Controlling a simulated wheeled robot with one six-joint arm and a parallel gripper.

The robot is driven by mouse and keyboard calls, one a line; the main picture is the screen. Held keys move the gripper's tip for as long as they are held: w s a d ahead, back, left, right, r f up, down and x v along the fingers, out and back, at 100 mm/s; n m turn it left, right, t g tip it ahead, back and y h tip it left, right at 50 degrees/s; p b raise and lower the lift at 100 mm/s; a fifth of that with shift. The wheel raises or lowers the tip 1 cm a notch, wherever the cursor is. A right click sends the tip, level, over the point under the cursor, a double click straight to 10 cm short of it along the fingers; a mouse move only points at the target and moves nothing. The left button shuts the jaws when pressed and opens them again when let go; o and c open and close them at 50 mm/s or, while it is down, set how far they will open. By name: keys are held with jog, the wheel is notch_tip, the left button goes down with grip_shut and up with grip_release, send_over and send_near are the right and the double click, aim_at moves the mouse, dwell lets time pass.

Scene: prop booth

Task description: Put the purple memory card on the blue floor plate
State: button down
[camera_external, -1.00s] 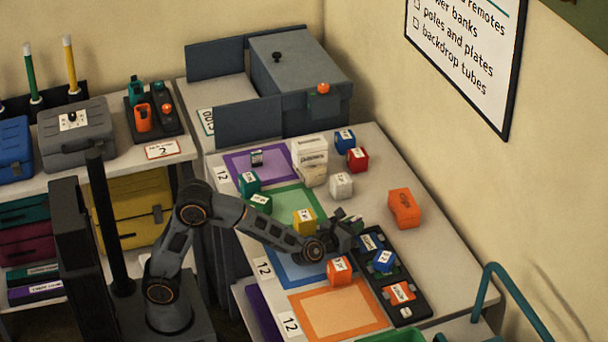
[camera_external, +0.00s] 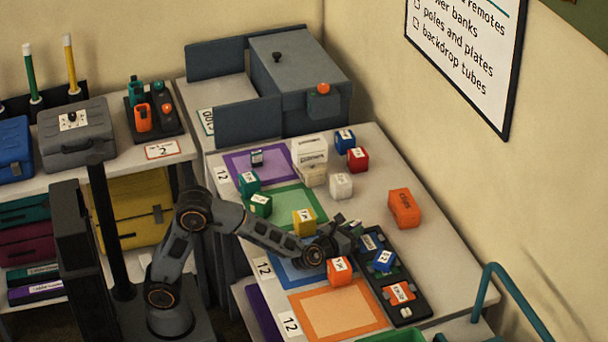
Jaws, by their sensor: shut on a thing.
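The blue floor plate (camera_external: 288,272) lies flat on the table between the green and orange plates, partly hidden by my arm. My gripper (camera_external: 349,235) is low over the table at the plate's right side, by the far end of a black slotted tray (camera_external: 408,313). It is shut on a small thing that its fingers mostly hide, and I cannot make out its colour. I cannot clearly pick out the purple memory card anywhere in view. An orange cube (camera_external: 340,271) stands close to my gripper, at the plate's near right corner.
The tray holds a blue cube (camera_external: 383,260) and an orange labelled piece (camera_external: 399,293). A yellow cube (camera_external: 304,222) stands on the green plate (camera_external: 283,201). An orange block (camera_external: 404,208) stands at right. The orange plate (camera_external: 338,316) is clear.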

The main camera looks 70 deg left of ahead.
jog(key=c, duration=1.1)
grip_release()
jog(key=shift+r+p, duration=0.65)
jog(key=shift+p, duration=0.5)
jog(key=shift+s+d, duration=0.2)
jog(key=shift+s, duration=0.1)
jog(key=shift+v, duration=0.9)
notch_tip(320, 180, up, 7)
jog(key=p, duration=0.1)
jog(key=shift+s, duration=0.25)
jog(key=shift+f, duration=0.1)
